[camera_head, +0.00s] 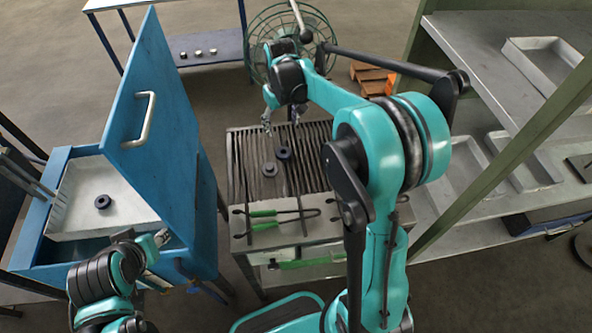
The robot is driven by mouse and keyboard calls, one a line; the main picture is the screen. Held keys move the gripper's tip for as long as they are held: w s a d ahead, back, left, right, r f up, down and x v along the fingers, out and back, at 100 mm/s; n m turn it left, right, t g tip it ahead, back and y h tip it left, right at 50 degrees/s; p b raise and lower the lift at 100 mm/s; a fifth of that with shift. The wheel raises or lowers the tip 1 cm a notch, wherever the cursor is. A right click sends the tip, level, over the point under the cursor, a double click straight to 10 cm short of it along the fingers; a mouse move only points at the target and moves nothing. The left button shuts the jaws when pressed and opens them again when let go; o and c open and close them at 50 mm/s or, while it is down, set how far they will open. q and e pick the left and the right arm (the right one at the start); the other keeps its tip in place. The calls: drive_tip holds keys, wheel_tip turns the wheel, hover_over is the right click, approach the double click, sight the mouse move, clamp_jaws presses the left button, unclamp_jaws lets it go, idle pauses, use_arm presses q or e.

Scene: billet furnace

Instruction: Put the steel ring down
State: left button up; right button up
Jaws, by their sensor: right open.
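My right gripper (281,124) is open above the far part of the slatted grate (243,150), with its fingers apart and nothing seen between them. Two small round pieces lie on the grate, nearer than the fingers: a dark ring (283,154) and a greyer ring (269,169). They lie close together; I cannot tell which is the steel ring. Another dark ring (102,202) lies in the pale tray (70,215) inside the blue box.
The blue box's lid (160,110) stands raised beside the grate. Green-handled tongs (265,213) lie on the grate bench's front. A green-posted shelf (480,215) with metal trays stands at right.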

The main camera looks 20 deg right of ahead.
drive_tip(key=s+a+r+t, duration=0.2)
drive_tip(key=s+r, duration=0.1)
drive_tip(key=s, duration=0.4)
drive_tip(key=s+a+r+t, duration=0.1)
drive_tip(key=s+r, duration=0.2)
drive_tip(key=s, duration=0.4)
drive_tip(key=s+a+f+m+t, duration=0.1)
drive_tip(key=s+f+t, duration=0.1)
drive_tip(key=s, duration=0.7)
drive_tip(key=shift+a+f+t, duration=0.35)
drive_tip(key=shift+t, duration=0.15)
drive_tip(key=shift+s, duration=0.1)
drive_tip(key=shift+s, duration=0.1)
